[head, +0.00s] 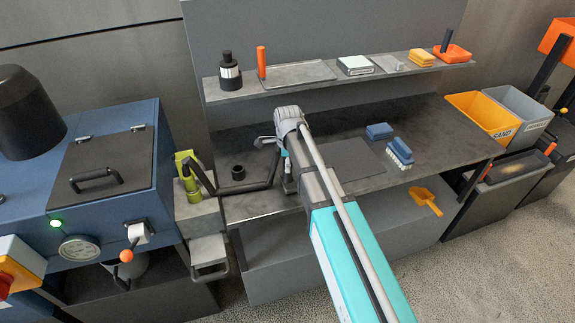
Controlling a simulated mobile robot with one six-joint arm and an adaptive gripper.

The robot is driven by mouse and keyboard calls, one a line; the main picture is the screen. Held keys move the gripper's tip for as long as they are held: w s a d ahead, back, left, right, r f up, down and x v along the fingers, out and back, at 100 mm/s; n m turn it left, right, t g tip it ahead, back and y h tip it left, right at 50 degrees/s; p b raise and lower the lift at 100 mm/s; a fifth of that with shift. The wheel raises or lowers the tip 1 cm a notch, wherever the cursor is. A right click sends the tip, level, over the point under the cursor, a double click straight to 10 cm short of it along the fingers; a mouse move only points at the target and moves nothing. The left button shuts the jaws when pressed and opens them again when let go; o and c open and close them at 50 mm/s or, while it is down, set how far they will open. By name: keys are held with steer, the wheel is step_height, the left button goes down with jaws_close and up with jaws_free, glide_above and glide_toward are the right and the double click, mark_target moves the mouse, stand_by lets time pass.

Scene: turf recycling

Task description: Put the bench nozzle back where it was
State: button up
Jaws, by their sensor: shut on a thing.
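A black bent tube (245,188), which looks like the bench nozzle, runs low over the left part of the workbench (430,140). Its right end rises beside my gripper, and its left end reaches a lime-green fitting (187,175) on a grey block. My gripper (286,182) is low over the bench behind my forearm, shut on what appears to be the nozzle. The fingertips and the exact grip are mostly hidden by my arm. I cannot tell whether the tube touches the bench top.
A short black cup (238,173) stands behind the tube. A dark mat (355,160), a blue block (379,131) and a brush (399,153) lie to the right. The shelf (295,75) above holds a bottle (229,72) and small items. A blue machine (100,200) stands left.

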steer(key=shift+f, duration=0.2)
steer(key=o, duration=1)
steer(key=shift+r, duration=0.25)
step_height(320, 180, up, 12)
steer(key=p, duration=1.2)
steer(key=shift+d, duration=0.1)
